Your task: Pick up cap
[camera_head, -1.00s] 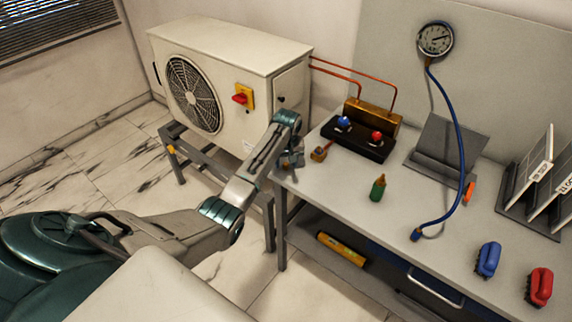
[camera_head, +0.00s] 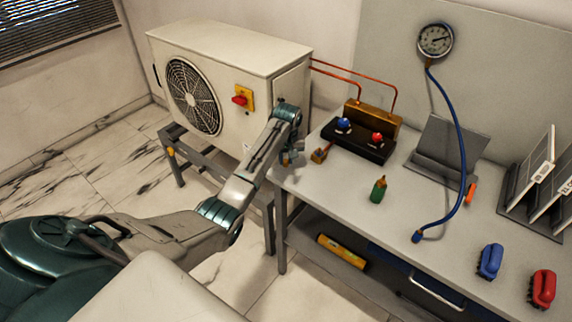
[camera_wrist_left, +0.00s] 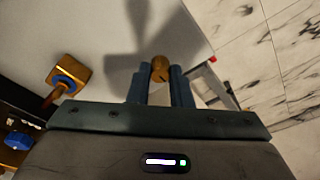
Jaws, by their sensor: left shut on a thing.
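A small round brass cap (camera_wrist_left: 160,66) sits between the blue fingertips of my left gripper (camera_wrist_left: 161,82) in the left wrist view. The gripper is shut on it. In the head view my left gripper (camera_head: 291,158) is over the table's left end, pointing down, and the cap is too small to make out there. A brass fitting with a blue ring (camera_wrist_left: 68,76) is to the left of the gripper, apart from it. The same fitting shows just right of the gripper in the head view (camera_head: 320,156). My right gripper is not in view.
The black valve block (camera_head: 358,141) with blue and red knobs stands right of the gripper on the table (camera_head: 335,192). A green bottle (camera_head: 378,190) stands in front. The white fan unit (camera_head: 225,80) is at the left. The gauge hose (camera_head: 462,150) lies farther right.

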